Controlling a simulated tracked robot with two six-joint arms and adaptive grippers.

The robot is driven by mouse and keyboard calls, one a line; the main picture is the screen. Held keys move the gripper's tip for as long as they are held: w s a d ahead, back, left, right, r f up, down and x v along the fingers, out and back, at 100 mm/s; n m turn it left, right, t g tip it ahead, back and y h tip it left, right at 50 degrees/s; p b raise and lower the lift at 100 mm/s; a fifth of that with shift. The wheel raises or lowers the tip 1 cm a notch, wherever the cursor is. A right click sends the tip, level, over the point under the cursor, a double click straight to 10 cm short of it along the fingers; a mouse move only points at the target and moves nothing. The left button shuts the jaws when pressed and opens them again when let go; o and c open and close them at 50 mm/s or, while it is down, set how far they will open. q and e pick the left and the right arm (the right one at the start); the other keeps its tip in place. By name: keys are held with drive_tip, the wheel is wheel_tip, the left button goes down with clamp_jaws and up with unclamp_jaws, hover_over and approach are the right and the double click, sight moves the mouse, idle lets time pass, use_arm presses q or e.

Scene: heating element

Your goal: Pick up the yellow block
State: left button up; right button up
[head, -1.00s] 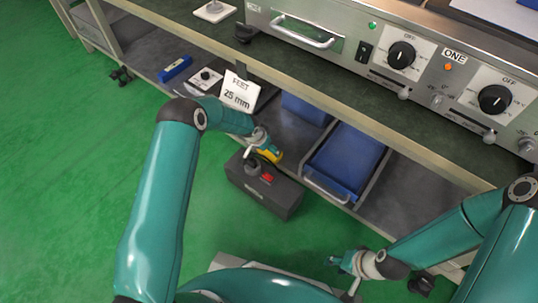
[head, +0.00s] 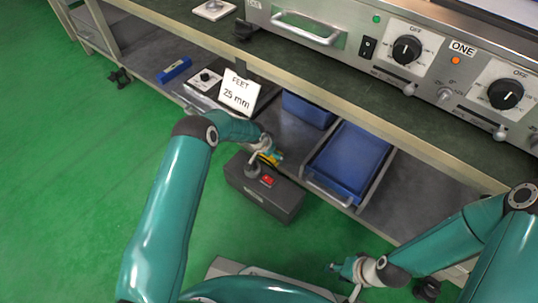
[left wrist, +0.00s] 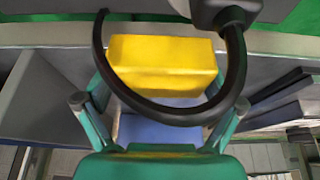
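The yellow block (head: 269,158) shows as small yellow patches at my left gripper (head: 273,156), just above the back side of the dark grey box in the head view. In the left wrist view the block (left wrist: 162,62) is large and lies between the teal fingers of my left gripper (left wrist: 162,100). A black curved piece crosses in front of it. The fingertips are hidden, so I cannot tell whether they touch the block. My right gripper (head: 338,267) is low in the middle right of the head view, away from the block; its finger opening is too small to judge.
A dark grey box (head: 245,192) with a red switch stands by the shelf edge. A blue drawer (head: 352,158), a "FEET 25 mm" sign (head: 238,93) and a blue object (head: 174,69) are on the lower shelf. The control panel (head: 440,85) stands above. Green floor is clear at left.

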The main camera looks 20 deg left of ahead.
use_arm(q)
drive_tip(key=c, duration=0.3)
drive_tip(key=shift+r, duration=0.15)
drive_tip(key=shift+c, duration=0.2)
